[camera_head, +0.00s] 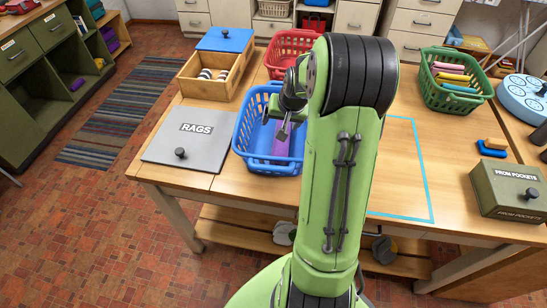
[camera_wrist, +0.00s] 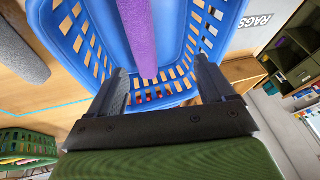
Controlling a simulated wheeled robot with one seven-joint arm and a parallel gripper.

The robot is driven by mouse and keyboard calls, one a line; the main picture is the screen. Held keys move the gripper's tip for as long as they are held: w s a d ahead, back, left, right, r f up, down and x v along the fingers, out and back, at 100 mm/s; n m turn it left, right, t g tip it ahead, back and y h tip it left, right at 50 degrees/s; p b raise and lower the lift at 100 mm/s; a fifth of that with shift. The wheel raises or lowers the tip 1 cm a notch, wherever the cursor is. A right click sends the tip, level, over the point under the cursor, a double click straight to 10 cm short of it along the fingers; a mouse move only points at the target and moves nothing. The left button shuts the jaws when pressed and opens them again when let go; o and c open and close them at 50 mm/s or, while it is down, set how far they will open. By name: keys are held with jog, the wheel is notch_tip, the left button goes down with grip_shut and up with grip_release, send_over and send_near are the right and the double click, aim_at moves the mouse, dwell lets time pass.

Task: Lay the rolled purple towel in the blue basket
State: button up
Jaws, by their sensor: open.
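The blue basket (camera_head: 262,166) stands on the wooden table and also fills the upper middle of the wrist view (camera_wrist: 100,70). The rolled purple towel (camera_head: 264,140) is inside the basket, partly hidden by my gripper and arm. In the wrist view the towel (camera_wrist: 142,38) runs from the top edge down to near the basket's far wall. My gripper (camera_head: 283,132) is over the basket. Its two fingers stand apart in the wrist view (camera_wrist: 163,78), with the towel's end showing between and beyond them. No contact between fingers and towel shows.
A grey roll (camera_wrist: 18,48) lies outside the basket. A grey RAGS lid (camera_head: 190,138) lies left of it. A red basket (camera_head: 292,48) and a wooden box (camera_head: 207,86) stand behind. A green basket (camera_head: 450,95) with rolled cloths is at right.

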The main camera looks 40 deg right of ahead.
jog(key=s+a+r+n, duration=0.2)
jog(key=s+a+r, duration=0.3)
jog(key=a, duration=0.4)
jog(key=s+a+r+n, duration=0.2)
jog(key=a+r+n, duration=0.1)
jog(key=a+r, duration=0.4)
jog(key=s+a+n, duration=0.1)
jog(key=s+a, duration=0.3)
jog(key=s, duration=0.3)
jog(key=s+a+n+y, duration=0.1)
jog(key=s+a+n, duration=0.1)
jog(key=s+a, duration=0.3)
jog(key=s, duration=0.2)
jog(key=shift+s+r+t, duration=0.3)
jog(key=shift+a, duration=0.1)
